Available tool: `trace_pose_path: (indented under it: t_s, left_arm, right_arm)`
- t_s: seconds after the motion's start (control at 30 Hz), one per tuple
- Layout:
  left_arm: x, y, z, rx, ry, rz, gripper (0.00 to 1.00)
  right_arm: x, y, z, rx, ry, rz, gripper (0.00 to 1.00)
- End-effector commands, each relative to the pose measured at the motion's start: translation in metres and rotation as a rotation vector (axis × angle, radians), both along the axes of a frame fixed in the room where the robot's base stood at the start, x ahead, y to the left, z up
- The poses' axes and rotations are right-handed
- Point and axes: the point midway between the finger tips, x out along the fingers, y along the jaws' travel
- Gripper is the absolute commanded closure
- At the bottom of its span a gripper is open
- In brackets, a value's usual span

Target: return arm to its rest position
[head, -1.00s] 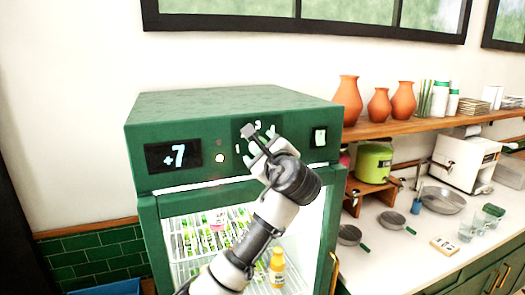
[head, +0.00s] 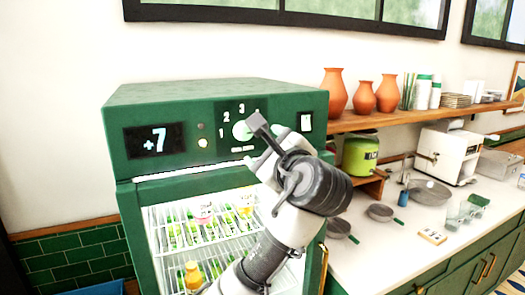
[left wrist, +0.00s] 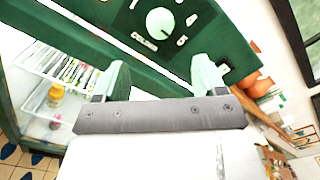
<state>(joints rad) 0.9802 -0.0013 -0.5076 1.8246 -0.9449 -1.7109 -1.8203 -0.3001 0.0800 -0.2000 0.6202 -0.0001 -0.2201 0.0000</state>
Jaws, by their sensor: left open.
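My left gripper (head: 258,143) is raised in front of the green fridge's control panel, in the head view. In the left wrist view its two pale fingers (left wrist: 160,78) stand wide apart with nothing between them. The round pale dial (left wrist: 160,21) on the panel lies beyond the fingertips, apart from them. In the head view the dial (head: 241,130) shows just left of the gripper, with numbers around it. My right gripper is in neither view.
The fridge (head: 215,95) has a lit display reading +7 (head: 154,141) and shelves of bottles behind its front. A counter (head: 390,250) with pans stands at the right. Above it a wooden shelf (head: 400,117) holds orange vases (head: 335,92).

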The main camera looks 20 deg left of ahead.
Motion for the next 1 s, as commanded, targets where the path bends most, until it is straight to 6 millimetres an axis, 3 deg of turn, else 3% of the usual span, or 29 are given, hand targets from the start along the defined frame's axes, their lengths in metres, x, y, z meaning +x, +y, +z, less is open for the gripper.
trace_pose_path:
  t_s: [0.37,0.47,0.53,0.67,0.8,1.0]
  left_arm:
    - [0.000,0.000,0.000,-0.001,0.001,-0.001,0.30]
    - [0.007,0.000,-0.012,-0.006,0.012,-0.008,0.30]
    - [0.020,0.000,-0.035,-0.019,0.031,-0.026,0.30]
    - [0.054,-0.001,-0.110,-0.083,0.086,-0.085,0.30]
    - [0.082,-0.002,-0.212,-0.202,0.151,-0.151,0.30]
    - [0.090,0.000,-0.348,-0.400,0.231,-0.197,0.30]
  right_arm:
    - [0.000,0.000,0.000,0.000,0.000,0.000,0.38]
    - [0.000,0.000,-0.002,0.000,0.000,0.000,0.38]
    - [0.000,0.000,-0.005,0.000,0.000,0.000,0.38]
    - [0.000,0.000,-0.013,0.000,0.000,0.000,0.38]
    - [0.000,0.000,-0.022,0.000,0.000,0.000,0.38]
    - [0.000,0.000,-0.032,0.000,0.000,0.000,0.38]
